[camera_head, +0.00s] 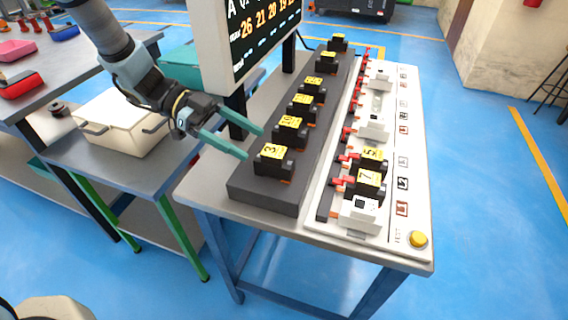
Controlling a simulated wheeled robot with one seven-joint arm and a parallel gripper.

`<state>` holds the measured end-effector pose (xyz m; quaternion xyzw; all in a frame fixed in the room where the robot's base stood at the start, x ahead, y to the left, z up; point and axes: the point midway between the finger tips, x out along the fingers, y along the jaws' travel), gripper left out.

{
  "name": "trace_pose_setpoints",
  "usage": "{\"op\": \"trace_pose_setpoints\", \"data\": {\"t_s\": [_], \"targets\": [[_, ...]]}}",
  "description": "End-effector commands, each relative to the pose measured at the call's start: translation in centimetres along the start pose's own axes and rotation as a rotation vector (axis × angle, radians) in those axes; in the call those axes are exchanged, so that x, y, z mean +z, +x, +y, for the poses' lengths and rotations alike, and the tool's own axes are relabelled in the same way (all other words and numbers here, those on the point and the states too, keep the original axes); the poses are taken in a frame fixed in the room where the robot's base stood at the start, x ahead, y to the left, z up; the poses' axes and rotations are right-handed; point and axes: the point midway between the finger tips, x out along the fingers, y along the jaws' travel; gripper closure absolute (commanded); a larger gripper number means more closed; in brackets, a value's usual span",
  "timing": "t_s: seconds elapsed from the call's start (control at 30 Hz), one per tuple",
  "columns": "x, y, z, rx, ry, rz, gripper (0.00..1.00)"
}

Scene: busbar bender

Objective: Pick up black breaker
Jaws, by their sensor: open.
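Several black breakers with yellow number labels stand in a row on a long dark rail block on the table. The nearest black breaker (273,161) is labelled 3. The one behind it (290,132) appears labelled 10, and more breakers (306,107) stand farther back. Two black breakers (369,184) sit on the white panel (408,228) to the right, labelled 7 and 5. My gripper (255,143) is open and empty, with teal fingers pointing right. Its fingertips are just left of the two nearest breakers on the block; whether they touch cannot be told.
A display screen (262,38) on a post stands behind my gripper. The white panel holds red levers, white units and a yellow button (418,239). A beige bin (122,123) sits on the left table. The table's front left corner is clear.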

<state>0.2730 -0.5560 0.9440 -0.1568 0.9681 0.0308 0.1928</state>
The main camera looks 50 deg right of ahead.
Motion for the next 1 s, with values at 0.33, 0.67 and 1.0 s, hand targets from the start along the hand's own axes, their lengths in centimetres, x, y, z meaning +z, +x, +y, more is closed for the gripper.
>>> {"op": "trace_pose_setpoints", "data": {"t_s": [0.33,0.67,1.0], "targets": [[-0.1,4.7,0.1,0.002,-0.002,0.001,0.20],[-0.6,8.2,0.4,0.004,-0.003,0.002,0.20],[-0.1,10.3,0.3,0.000,-0.001,-0.001,0.20]]}}
